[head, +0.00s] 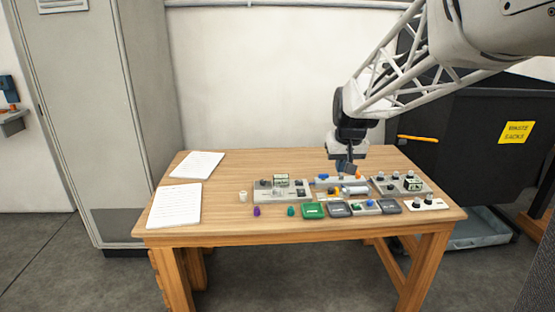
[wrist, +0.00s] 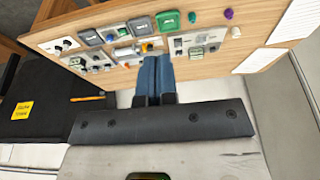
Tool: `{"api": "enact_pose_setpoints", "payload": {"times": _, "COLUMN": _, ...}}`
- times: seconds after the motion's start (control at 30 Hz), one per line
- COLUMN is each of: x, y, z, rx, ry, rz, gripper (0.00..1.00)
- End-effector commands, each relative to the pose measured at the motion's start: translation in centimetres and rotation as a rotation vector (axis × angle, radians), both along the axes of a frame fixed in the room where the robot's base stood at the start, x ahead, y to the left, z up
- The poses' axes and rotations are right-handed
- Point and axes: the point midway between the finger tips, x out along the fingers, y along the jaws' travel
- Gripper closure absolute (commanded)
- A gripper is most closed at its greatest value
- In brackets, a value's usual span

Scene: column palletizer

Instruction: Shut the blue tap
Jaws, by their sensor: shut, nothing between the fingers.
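A low grey unit (head: 336,182) stands toward the back of the wooden table, right of its middle. A small blue part (head: 322,177) at its left end looks like the blue tap, but it is too small to tell how its handle is turned. An orange part (head: 359,176) sits at the unit's right end. My gripper (head: 346,170) is above this unit, between the blue and orange parts, pointing down. In the wrist view its blue fingers (wrist: 156,62) are together and empty. They hide part of the unit there, and I cannot make out the blue tap.
A grey panel (head: 267,195) stands left of the unit and a knobbed panel (head: 420,191) right. Green (head: 314,210) and dark (head: 338,209) trays line the front. Purple (head: 257,211) and teal pieces and a white cup (head: 243,196) are left. Papers (head: 175,205) cover the far left.

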Motion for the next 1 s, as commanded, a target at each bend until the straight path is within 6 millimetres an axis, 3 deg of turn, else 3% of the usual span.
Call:
{"api": "enact_pose_setpoints", "payload": {"times": 0.47, "x": 9.7, "y": -1.8, "z": -2.5, "rx": 0.0, "ry": -0.017, "rz": 0.002, "gripper": 1.0}}
{"api": "enact_pose_setpoints", "payload": {"times": 1.0, "x": 20.0, "y": -4.2, "z": -6.9, "rx": 0.0, "ry": -0.038, "rz": 0.004, "gripper": 1.0}}
